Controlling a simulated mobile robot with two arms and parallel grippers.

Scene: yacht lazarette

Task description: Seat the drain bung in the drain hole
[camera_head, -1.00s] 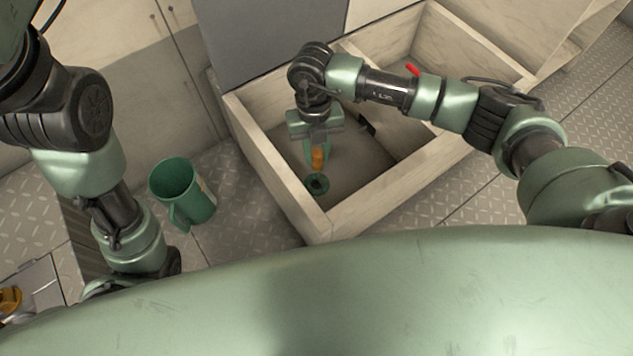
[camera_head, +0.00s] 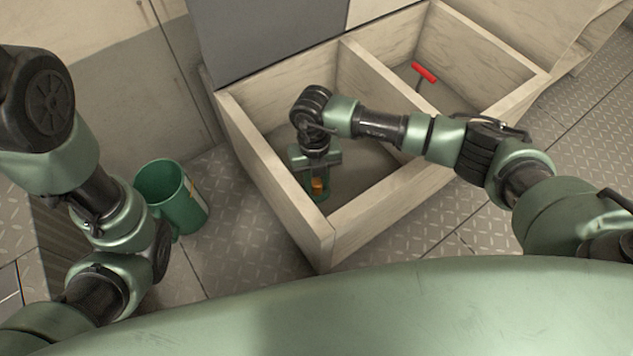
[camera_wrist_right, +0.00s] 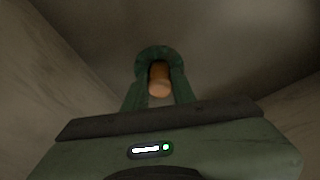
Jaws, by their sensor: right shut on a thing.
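The drain bung (camera_head: 317,186) is a small orange-tan plug. My right gripper (camera_head: 318,180) is shut on it, pointing down low inside the left compartment of the wooden locker. The dark green drain ring (camera_head: 323,198) is on the compartment floor right at the bung, mostly covered by the gripper. In the right wrist view the bung (camera_wrist_right: 159,82) stands between the two green fingers, with the green ring (camera_wrist_right: 155,52) around its far end. The hole itself is hidden, and I cannot tell how deep the bung sits. My left gripper is out of view.
The locker's walls (camera_head: 275,190) and divider (camera_head: 385,95) surround my right gripper closely. A red-handled tool (camera_head: 424,73) is in the right compartment. A green jug (camera_head: 170,196) stands on the diamond-plate floor left of the locker. Floor between them is clear.

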